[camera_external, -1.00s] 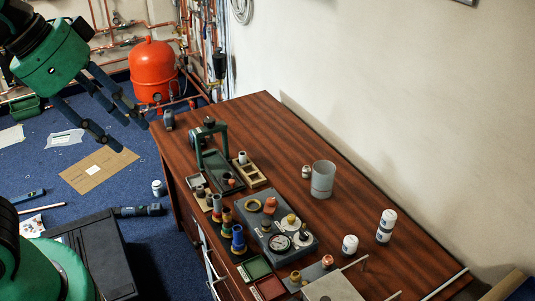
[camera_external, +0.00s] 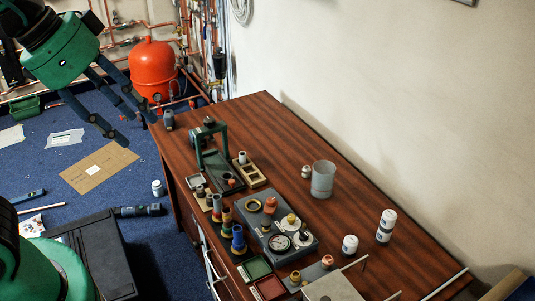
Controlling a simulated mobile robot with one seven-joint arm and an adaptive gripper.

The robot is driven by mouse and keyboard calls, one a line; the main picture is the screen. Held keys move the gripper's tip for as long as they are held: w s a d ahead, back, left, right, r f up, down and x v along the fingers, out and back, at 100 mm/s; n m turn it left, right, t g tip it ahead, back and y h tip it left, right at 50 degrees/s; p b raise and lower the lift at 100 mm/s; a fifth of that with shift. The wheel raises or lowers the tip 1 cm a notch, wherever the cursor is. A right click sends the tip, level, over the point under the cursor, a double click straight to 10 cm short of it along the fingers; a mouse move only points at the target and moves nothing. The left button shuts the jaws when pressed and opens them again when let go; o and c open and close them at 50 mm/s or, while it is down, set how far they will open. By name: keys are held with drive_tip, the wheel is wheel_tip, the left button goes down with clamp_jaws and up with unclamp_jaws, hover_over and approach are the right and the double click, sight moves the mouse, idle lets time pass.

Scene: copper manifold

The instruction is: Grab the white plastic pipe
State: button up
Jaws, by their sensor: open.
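My gripper (camera_external: 138,130) is at the upper left, open and empty, with its fingers pointing down and right. It appears in front of the floor and the far left corner of the wooden table (camera_external: 345,215). A thin white rod (camera_external: 446,284), which may be the white plastic pipe, lies at the table's lower right edge. Another thin pale stick (camera_external: 42,208) lies on the blue floor at the left. I cannot tell for certain which is the pipe.
A clamp stand (camera_external: 212,160), a gauge block (camera_external: 283,240), spools, a translucent cup (camera_external: 322,179) and white bottles (camera_external: 386,225) stand on the table. An orange tank (camera_external: 153,70) and copper pipes are behind. The table's right middle has free room.

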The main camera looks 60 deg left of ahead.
drive_tip(key=w+a+f+n+g, duration=0.1)
drive_tip(key=w+a+f, duration=0.2)
drive_tip(key=w+a, duration=0.55)
drive_tip(key=w+a+f+g+p, duration=0.1)
drive_tip(key=w+a+f, duration=0.3)
drive_tip(key=w, duration=0.8)
drive_tip(key=w+a+f+n, duration=0.1)
drive_tip(key=w+a+f, duration=0.1)
drive_tip(key=w+a, duration=0.65)
drive_tip(key=w+a+f, duration=0.3)
drive_tip(key=a+f, duration=0.5)
drive_tip(key=f, duration=0.3)
drive_tip(key=w+a+f+n+g, duration=0.1)
drive_tip(key=w+a+f, duration=0.2)
drive_tip(key=a+f, duration=0.5)
drive_tip(key=w+a+f+n+g+p, duration=0.1)
drive_tip(key=w+a+f, duration=0.3)
drive_tip(key=a+f, duration=0.4)
wheel_tip(320, 180, down, 6)
drive_tip(key=shift+r+y, duration=0.1)
drive_tip(key=shift+y, duration=0.3)
drive_tip(key=shift+w, duration=0.1)
hover_over(243, 155)
drive_tip(key=shift+s+f+b, duration=0.2)
drive_tip(key=shift+f, duration=1.95)
drive_tip(key=shift+s+f+b, duration=0.15)
drive_tip(key=shift+s+f, duration=0.05)
drive_tip(key=shift+f, duration=1.9)
